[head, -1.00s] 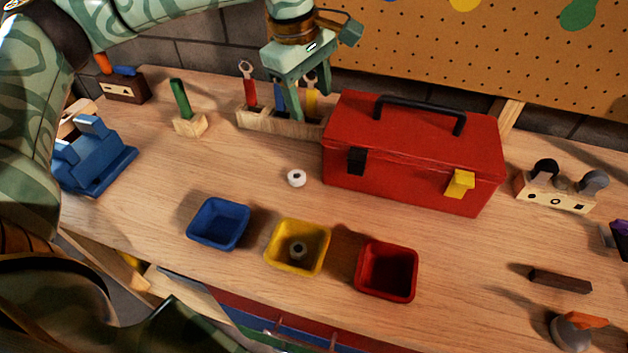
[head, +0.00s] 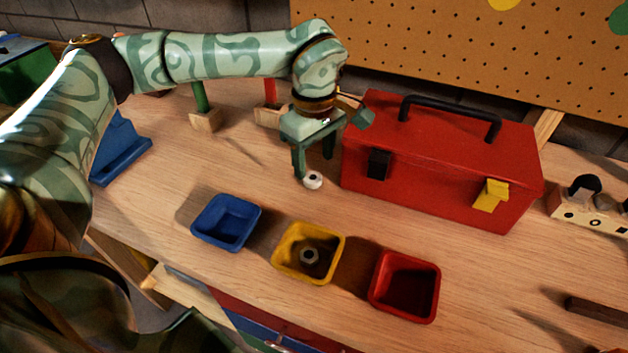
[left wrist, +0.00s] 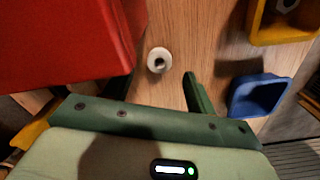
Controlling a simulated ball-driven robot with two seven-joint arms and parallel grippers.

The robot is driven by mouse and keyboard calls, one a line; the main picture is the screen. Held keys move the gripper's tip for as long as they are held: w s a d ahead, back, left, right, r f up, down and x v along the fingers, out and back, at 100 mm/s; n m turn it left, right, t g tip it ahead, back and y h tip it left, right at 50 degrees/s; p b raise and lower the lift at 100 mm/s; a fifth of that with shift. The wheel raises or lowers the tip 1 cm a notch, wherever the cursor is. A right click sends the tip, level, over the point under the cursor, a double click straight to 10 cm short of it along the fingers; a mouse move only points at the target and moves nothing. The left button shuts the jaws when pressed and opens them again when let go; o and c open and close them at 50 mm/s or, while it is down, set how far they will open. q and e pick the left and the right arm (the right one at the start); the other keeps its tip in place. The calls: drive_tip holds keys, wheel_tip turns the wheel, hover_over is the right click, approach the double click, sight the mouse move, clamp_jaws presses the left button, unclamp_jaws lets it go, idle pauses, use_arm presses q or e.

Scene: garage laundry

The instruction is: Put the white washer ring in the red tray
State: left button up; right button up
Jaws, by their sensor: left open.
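The small white washer ring (head: 313,181) lies on the wooden bench, just in front of the red toolbox. It also shows in the left wrist view (left wrist: 159,60). My left gripper (head: 313,166) is open, pointing down close above the ring, with one finger near the ring's left side. It does not hold the ring. The red tray (head: 406,285) is empty and stands at the bench's front, to the right of the yellow tray. My right gripper is not in view.
The red toolbox (head: 440,160) stands close to the right of my left gripper. The yellow tray (head: 325,272) holds a grey nut. An empty blue tray (head: 226,222) is to its left. A green-handled tool in a wooden block (head: 205,119) stands behind.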

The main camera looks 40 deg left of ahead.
sight(314, 171)
use_arm(q)
wheel_tip(314, 171, down, 4)
drive_tip(key=shift+f+b, duration=0.25)
drive_tip(key=shift+b, duration=0.4)
drive_tip(key=shift+r, duration=0.15)
drive_tip(key=c, duration=1.1)
